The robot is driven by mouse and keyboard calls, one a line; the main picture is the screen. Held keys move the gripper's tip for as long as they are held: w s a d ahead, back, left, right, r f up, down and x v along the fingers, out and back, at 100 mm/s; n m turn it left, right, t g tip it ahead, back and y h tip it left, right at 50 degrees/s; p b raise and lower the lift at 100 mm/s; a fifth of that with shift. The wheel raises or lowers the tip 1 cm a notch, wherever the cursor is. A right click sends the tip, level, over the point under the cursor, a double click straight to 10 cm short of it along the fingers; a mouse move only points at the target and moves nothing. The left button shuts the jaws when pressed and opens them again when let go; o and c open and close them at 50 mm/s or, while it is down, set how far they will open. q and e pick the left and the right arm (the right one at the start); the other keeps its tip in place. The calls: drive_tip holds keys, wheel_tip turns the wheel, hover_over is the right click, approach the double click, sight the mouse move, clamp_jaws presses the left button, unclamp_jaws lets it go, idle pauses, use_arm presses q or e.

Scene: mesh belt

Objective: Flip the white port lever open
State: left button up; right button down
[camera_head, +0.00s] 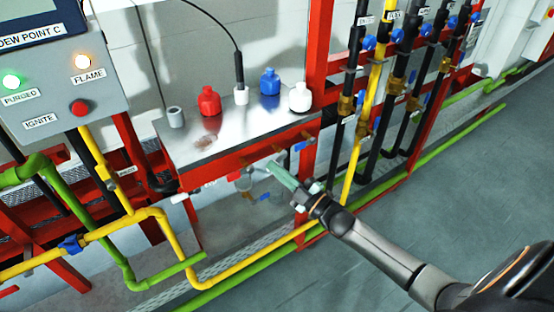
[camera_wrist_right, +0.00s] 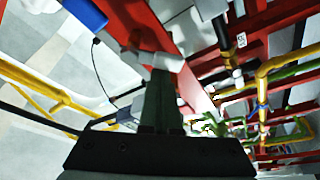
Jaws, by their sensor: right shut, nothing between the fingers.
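My right gripper (camera_head: 275,168) reaches in from the lower right to the front of the metal shelf box, just below the red front rail. Its pale green fingers are shut and empty. In the wrist view the closed fingers (camera_wrist_right: 160,85) point up the picture, with a white piece (camera_wrist_right: 168,62) right at their tips. I cannot tell whether they touch it, or whether it is the port lever. A white handle end (camera_head: 180,198) sticks out at the box's left front, apart from the gripper. My left gripper is out of view.
The metal shelf (camera_head: 240,128) carries a red bottle (camera_head: 209,101), a blue bottle (camera_head: 270,82), a white bottle (camera_head: 300,97) and a grey cup (camera_head: 176,117). A yellow pipe (camera_head: 230,275) runs below. Vertical pipes stand right of the box. The floor (camera_head: 450,180) at right is clear.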

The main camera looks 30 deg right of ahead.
use_arm(q)
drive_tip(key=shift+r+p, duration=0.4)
drive_tip(key=shift+p, duration=0.05)
use_arm(e)
drive_tip(key=shift+w+d+f+n+g, duration=0.1)
drive_tip(key=shift+d+f+n+g, duration=0.35)
drive_tip(key=shift+n, duration=1)
drive_tip(key=shift+s+d+f+n+g, duration=0.1)
drive_tip(key=shift+d+f+n+g, duration=0.3)
drive_tip(key=shift+n, duration=1)
drive_tip(key=shift+w+d+f+n+g, duration=0.15)
drive_tip(key=shift+n+g, duration=0.5)
drive_tip(key=shift+n, duration=0.8)
drive_tip(key=shift+d, duration=0.1)
